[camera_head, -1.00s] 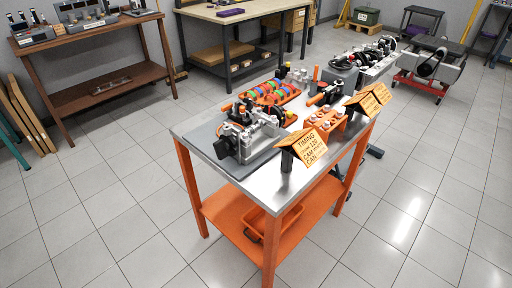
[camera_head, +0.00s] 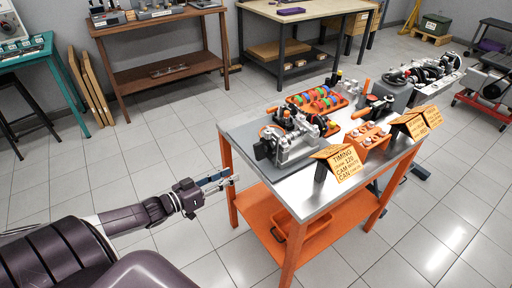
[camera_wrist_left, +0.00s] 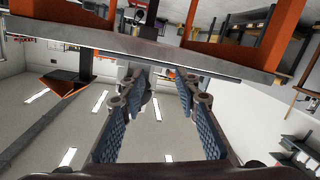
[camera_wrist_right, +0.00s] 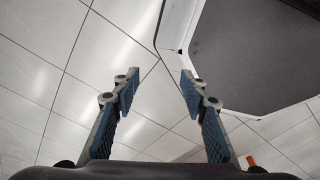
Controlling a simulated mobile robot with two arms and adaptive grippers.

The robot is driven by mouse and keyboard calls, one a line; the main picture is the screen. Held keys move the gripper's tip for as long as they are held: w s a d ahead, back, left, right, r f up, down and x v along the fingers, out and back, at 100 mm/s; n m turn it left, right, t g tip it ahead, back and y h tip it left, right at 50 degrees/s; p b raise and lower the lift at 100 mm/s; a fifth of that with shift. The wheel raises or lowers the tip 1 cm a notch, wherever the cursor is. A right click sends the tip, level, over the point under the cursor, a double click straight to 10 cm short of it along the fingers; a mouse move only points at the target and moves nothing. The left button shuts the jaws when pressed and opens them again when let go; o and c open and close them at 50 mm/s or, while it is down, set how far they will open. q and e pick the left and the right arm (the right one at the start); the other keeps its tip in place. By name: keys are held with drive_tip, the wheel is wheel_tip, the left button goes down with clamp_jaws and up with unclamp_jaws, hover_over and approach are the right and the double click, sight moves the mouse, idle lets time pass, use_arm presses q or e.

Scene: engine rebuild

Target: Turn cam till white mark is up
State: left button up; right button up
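The engine assembly (camera_head: 290,140), a grey block with metal and orange parts, sits on the left part of the steel-topped table (camera_head: 297,188). The cam and any white mark on it are too small to make out. My left gripper (camera_head: 232,178) is left of the table, apart from it and short of the engine. In the left wrist view it (camera_wrist_left: 165,85) is open and empty, its fingers spread, with the table's edge across the picture. My right gripper (camera_wrist_right: 155,78) is open and empty in its wrist view, over floor tiles; it is not in the head view.
Orange signs (camera_head: 340,162) stand along the table's near edge. A tray of coloured rings (camera_head: 318,98) and an orange holder (camera_head: 366,137) share the table. A brown bench (camera_head: 165,70) stands behind.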

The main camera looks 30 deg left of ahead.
use_arm(q)
drive_tip(key=h, duration=0.2)
approach(255, 152)
drive_tip(key=w, duration=0.2)
drive_tip(key=shift+t, duration=0.3)
drive_tip(key=shift+d+f+p+x, duration=0.15)
drive_tip(key=shift+x, duration=1.85)
drive_tip(key=shift+d+f+p+x, duration=0.15)
drive_tip(key=shift+x, duration=1.9)
drive_tip(key=shift+s, duration=0.15)
clamp_jaws()
